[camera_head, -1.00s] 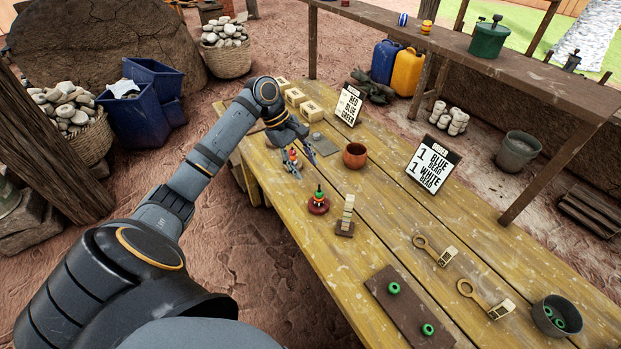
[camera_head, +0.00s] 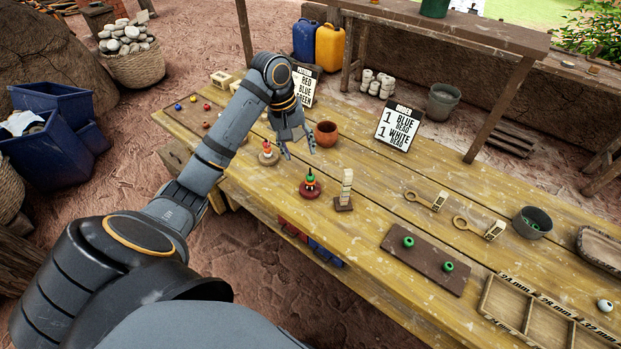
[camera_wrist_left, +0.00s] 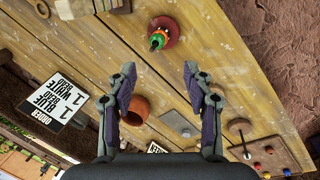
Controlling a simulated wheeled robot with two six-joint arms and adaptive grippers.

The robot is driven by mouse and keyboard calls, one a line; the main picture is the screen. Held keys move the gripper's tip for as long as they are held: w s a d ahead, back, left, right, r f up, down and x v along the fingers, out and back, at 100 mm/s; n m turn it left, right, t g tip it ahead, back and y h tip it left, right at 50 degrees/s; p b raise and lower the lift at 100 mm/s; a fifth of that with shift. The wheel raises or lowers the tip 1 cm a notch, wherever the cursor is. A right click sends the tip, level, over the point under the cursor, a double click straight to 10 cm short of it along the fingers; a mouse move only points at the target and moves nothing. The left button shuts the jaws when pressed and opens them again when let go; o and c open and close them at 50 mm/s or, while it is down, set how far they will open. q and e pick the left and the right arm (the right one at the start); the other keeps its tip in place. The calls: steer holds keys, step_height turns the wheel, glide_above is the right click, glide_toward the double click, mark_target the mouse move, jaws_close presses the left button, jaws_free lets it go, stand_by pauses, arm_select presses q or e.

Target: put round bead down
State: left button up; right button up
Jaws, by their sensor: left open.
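My left gripper (camera_head: 299,152) is open above the table, just left of the terracotta cup (camera_head: 326,133). In the left wrist view its fingers (camera_wrist_left: 159,72) are apart with only the tabletop between them; no bead is held. A pale-based stand (camera_head: 268,157) with a small red piece on it stands on the table left of the gripper, apart from it. A red-based stand (camera_head: 310,190) with stacked beads, green among them, stands nearer; it also shows in the left wrist view (camera_wrist_left: 168,28). Several small round beads (camera_head: 193,98) lie at the table's far left. My right gripper is out of view.
A pale block post (camera_head: 346,190) stands beside the red-based stand. A brown board (camera_head: 425,262) with two green rings, two brass tools (camera_head: 480,229), a grey bowl (camera_head: 533,222) and a divided tray (camera_head: 530,312) lie to the right. An order sign (camera_head: 399,127) stands behind.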

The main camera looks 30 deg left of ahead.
mark_target(309, 174)
arm_select(q)
steer(key=b+x, duration=0.1)
steer(key=x, duration=0.5)
steer(key=shift+d, duration=0.1)
steer(key=x, duration=0.3)
steer(key=shift+w+d, duration=0.15)
steer(key=shift+w, duration=0.05)
steer(key=shift+w+f, duration=0.15)
steer(key=shift+f, duration=0.5)
steer(key=c, duration=1)
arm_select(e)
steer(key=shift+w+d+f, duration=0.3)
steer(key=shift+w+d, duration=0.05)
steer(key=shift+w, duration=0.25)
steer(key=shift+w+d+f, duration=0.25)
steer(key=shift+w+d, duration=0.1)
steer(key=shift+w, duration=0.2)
arm_select(q)
steer(key=shift+r, duration=0.15)
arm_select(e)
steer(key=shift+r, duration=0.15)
